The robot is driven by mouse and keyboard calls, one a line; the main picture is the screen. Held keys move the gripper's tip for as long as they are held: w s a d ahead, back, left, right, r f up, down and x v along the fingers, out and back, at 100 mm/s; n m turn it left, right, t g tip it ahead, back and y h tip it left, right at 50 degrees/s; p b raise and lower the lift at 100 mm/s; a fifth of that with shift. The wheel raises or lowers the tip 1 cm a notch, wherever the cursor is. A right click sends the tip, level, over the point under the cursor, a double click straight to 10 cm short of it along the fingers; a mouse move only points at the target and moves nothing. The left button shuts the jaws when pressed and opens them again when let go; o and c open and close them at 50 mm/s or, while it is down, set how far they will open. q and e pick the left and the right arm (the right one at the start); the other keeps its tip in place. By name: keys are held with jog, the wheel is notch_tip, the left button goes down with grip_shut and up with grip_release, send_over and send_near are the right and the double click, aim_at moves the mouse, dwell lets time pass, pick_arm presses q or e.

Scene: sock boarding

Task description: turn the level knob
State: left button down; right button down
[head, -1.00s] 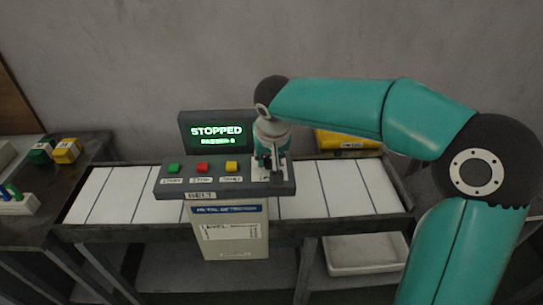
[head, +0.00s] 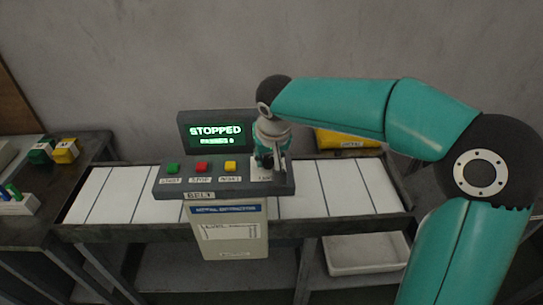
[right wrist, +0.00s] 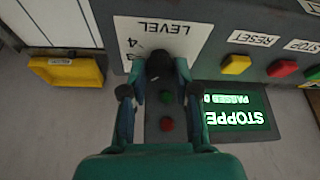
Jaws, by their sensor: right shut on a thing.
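The level knob (right wrist: 159,64) is a dark round knob on a white plate (right wrist: 187,42) marked LEVEL, with the figures 4 and 3 showing beside it. In the right wrist view my right gripper (right wrist: 159,75) is shut on the knob, one finger on each side. In the head view the right gripper (head: 270,157) comes down on the right end of the grey control panel (head: 240,188) and hides the knob. I cannot read the knob's pointer. My left gripper is not in view.
Green (head: 173,168), red (head: 202,167) and yellow (head: 231,166) buttons sit left of the knob. The screen (head: 215,135) behind reads STOPPED. The white belt (head: 345,190) is empty. A yellow bin (head: 349,139) stands behind it, and a white tray (head: 367,262) is below.

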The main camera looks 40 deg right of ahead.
jog(key=shift+s+f+n, duration=0.1)
jog(key=shift+f+n, duration=0.05)
jog(key=shift+n, duration=0.35)
jog(key=n, duration=0.1)
jog(key=n+y, duration=0.1)
jog(key=n, duration=0.1)
jog(key=shift+d+y, duration=0.2)
jog(key=shift+y, duration=0.1)
jog(key=shift+n+y+p, duration=0.35)
jog(key=shift+n+y, duration=0.25)
jog(key=shift+n, duration=1)
jog(key=c, duration=0.9)
grip_release()
jog(key=shift+o, duration=0.2)
